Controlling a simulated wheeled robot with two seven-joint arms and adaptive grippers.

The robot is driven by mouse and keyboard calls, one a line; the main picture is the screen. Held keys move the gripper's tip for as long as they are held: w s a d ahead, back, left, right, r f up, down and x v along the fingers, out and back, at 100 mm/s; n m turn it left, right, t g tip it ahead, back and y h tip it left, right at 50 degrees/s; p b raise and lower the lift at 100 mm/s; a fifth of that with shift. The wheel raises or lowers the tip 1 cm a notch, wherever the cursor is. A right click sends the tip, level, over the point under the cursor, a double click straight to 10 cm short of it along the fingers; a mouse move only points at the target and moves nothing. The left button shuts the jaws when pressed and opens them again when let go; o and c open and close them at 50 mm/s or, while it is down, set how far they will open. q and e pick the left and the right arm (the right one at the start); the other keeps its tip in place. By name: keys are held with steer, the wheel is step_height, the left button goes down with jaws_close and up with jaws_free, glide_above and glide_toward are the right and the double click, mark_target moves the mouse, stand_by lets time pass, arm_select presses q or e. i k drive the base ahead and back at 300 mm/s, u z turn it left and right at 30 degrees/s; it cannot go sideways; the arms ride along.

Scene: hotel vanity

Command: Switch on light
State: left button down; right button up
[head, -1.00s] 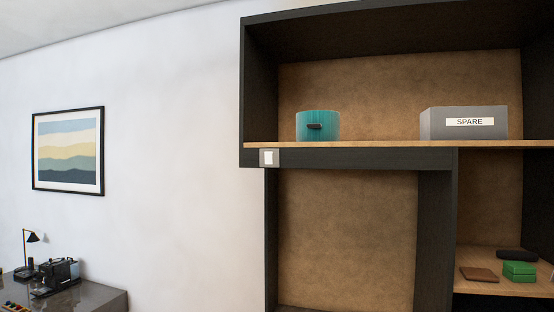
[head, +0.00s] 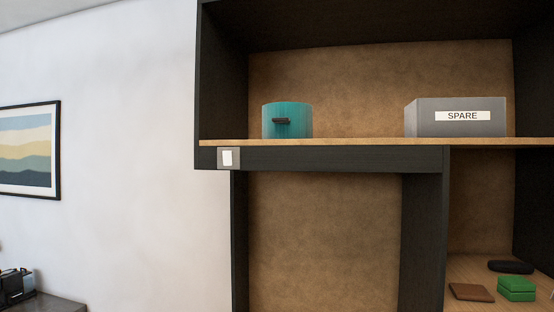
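A light switch (head: 228,158) with a white rocker on a grey plate is on the dark front edge of the upper shelf, near its left end. Whether it is on or off cannot be told. Neither of my grippers shows in the head view.
A teal pot (head: 287,121) and a grey box labelled SPARE (head: 455,118) stand on the upper shelf (head: 350,143). Green boxes (head: 516,288), a brown flat item (head: 471,292) and a black case (head: 511,266) lie on the lower right shelf. A framed picture (head: 28,149) hangs left.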

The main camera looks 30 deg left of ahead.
mark_target(227, 155)
steer(key=u, duration=0.15)
steer(key=i, duration=0.95)
steer(key=u, duration=0.6)
